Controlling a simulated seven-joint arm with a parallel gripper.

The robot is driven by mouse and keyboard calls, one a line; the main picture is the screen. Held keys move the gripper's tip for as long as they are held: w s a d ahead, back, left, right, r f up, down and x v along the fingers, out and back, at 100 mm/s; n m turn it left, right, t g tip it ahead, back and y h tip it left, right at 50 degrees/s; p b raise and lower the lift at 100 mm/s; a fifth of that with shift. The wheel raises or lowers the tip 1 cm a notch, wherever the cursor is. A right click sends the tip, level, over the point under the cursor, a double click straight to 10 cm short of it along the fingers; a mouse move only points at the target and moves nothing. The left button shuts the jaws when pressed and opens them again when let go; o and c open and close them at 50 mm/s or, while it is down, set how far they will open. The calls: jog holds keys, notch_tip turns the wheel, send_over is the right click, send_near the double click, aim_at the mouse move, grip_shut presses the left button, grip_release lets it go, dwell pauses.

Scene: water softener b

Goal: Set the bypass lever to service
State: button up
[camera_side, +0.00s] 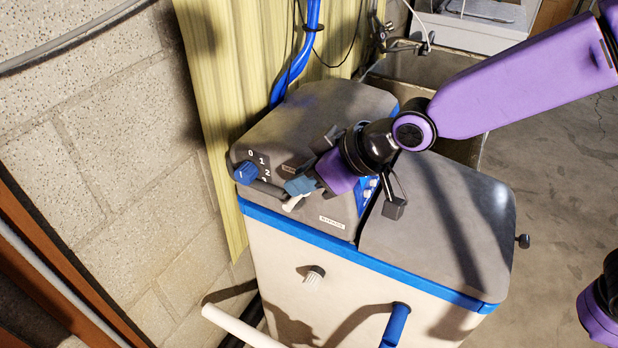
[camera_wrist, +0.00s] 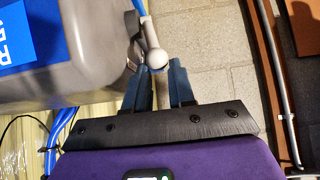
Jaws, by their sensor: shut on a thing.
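The bypass lever is pale with a round white knob; it shows in the wrist view (camera_wrist: 157,58) and, partly hidden by my gripper, on the front of the softener's grey head in the side view (camera_side: 294,202). My gripper (camera_side: 299,187) has its blue fingers at the lever. In the wrist view my gripper (camera_wrist: 158,72) has one finger on each side at the knob, shut on the lever. A BYPASS label (camera_side: 332,222) sits low on the right of the lever. A second label above is mostly hidden by my gripper.
A blue dial (camera_side: 246,173) with numbers stands left of the lever. The grey lid (camera_side: 450,215) is on the right. A small white knob (camera_side: 314,275) and a blue pipe (camera_side: 396,325) stick out of the white tank below. A block wall (camera_side: 110,130) stands close on the left.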

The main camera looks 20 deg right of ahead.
jog(key=shift+w+a+r, duration=0.25)
jog(key=shift+w+a, duration=0.1)
jog(key=shift+a, duration=0.1)
grip_shut()
jog(key=shift+w+a+r, duration=0.1)
jog(key=shift+w+a, duration=0.1)
jog(key=shift+w, duration=0.05)
jog(key=shift+w+a+r, duration=0.35)
jog(key=shift+w+a, duration=0.4)
jog(key=shift+w, duration=0.05)
jog(key=shift+o, duration=1.9)
grip_release()
jog(key=shift+r, duration=0.1)
